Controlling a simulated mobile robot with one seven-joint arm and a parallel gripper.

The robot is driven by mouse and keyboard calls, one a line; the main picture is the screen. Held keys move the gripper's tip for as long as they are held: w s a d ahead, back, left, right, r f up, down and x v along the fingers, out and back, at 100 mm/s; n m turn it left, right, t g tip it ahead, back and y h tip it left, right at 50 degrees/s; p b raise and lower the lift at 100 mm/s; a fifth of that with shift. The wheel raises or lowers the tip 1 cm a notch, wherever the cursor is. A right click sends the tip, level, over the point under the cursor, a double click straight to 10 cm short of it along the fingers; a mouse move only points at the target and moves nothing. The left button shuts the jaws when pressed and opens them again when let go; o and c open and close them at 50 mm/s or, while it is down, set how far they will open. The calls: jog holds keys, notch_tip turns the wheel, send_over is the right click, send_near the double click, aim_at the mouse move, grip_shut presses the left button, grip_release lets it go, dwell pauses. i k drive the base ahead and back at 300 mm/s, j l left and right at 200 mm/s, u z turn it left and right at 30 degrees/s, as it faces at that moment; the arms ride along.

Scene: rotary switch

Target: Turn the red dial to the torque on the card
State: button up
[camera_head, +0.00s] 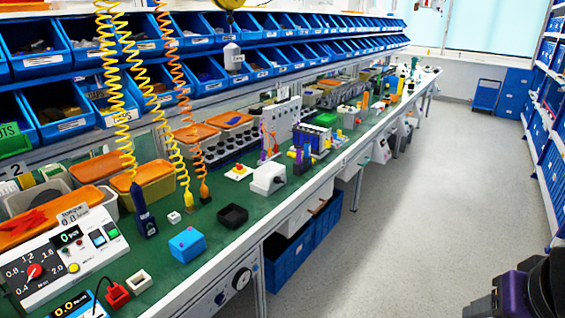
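The red dial (34,270) sits on the face of a white control panel (88,262) at the lower left, on the green bench top. Numbers ring the dial; 0.4, 0.8 and 1.2 can be made out. The way its pointer faces is too small to tell for sure. A small card (72,214) stands at the panel's top edge; it is headed TORQUE and its value looks like 0.8, though the print is tiny. A dark and purple part of my arm shows at the lower right, far from the dial.
A blue box (187,244), a black tray (233,216) and a dark blue screwdriver (144,212) on a coiled yellow cord are right of the panel. A red block (117,294) is near its front. Orange-lidded bins (150,178) stand behind. The grey aisle floor (420,220) is clear.

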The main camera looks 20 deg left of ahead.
aim_at(34, 270)
jog(key=u, duration=2.5)
